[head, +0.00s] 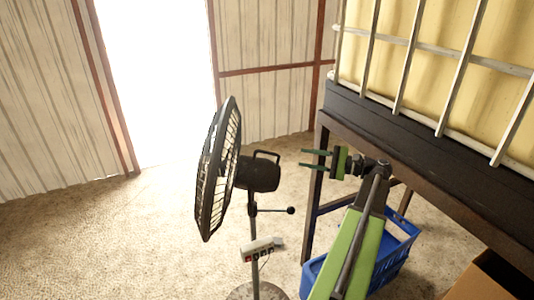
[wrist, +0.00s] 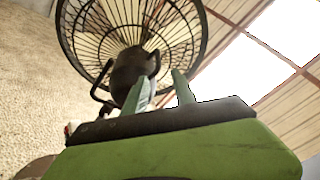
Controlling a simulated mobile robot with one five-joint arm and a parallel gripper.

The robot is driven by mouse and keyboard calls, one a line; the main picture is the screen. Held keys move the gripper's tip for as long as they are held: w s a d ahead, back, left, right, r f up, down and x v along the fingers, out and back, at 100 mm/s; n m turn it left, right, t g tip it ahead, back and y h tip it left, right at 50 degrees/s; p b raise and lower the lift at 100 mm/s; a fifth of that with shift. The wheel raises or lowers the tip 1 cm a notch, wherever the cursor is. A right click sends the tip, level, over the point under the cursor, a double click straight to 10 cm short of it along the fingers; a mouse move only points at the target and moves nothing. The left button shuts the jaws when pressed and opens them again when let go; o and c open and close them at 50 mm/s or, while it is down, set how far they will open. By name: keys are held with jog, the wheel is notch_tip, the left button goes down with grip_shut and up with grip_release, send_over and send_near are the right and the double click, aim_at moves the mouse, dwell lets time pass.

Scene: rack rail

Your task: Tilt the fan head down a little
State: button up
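The black pedestal fan stands in the middle of the head view. Its round caged fan head (head: 219,170) faces left, and the motor housing (head: 259,174) with a loop handle on top is behind it. A knob on a short rod sticks out to the right below the housing. My gripper (head: 302,158) is right of the housing, apart from it, with its two green fingers spread and nothing between them. In the wrist view the fan head (wrist: 132,30) is beyond the fingers (wrist: 160,88), with the housing (wrist: 134,72) just past the left finger.
A dark steel stand (head: 420,165) bearing a caged yellowish tank (head: 430,70) is at the right. A blue crate (head: 397,250) sits under it, with a cardboard box (head: 490,280) at the lower right. The floor left of the fan is clear, up to a bright doorway.

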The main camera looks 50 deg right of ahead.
aim_at(266, 161)
jog(key=x, duration=1.4)
jog(key=shift+w+a, duration=0.2)
jog(key=shift+w, duration=0.15)
grip_shut()
jog(key=shift+r, duration=0.1)
dwell(0.4)
